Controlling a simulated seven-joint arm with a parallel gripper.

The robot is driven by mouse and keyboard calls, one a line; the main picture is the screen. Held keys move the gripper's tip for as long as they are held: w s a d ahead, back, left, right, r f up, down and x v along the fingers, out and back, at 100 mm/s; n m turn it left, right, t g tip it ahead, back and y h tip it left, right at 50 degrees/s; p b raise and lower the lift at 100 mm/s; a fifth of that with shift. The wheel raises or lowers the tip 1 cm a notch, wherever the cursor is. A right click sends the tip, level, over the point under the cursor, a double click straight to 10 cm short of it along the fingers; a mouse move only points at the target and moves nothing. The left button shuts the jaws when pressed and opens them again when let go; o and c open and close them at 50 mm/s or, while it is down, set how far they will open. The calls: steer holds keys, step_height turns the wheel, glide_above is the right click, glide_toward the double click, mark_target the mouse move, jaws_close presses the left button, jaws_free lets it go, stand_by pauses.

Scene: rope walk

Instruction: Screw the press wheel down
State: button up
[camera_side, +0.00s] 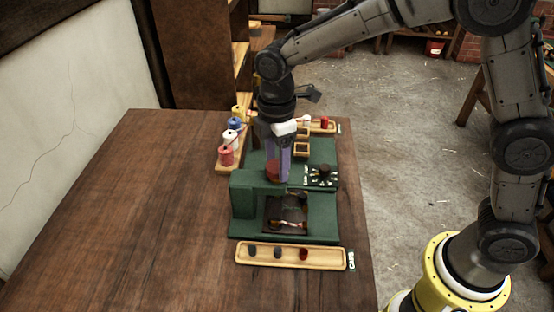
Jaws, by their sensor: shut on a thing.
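The press wheel (272,171) is a small dark red part above the green press body (244,190) near the right side of the table. My gripper (277,172) points straight down over the press, with its fingers shut on the wheel. The fingers hide part of the wheel, and its screw cannot be made out. In front of the press body is a dark recess (275,215) in the green base, with some small light and orange bits in it.
A wooden tray (318,260) with small dark caps lies in front of the green base. A rack (224,166) of coloured spools stands at the left. A black knob (324,170) is at the right. The table's left part (120,220) is clear.

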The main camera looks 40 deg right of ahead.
mark_target(277, 165)
steer(key=m, duration=0.7)
steer(key=shift+r, duration=0.1)
steer(key=m, duration=0.6)
steer(key=shift+m, duration=0.3)
steer(key=m, duration=1.3)
steer(key=shift+m, duration=0.4)
steer(key=o, duration=1.4)
steer(key=shift+c, duration=0.2)
step_height(277, 165, up, 14)
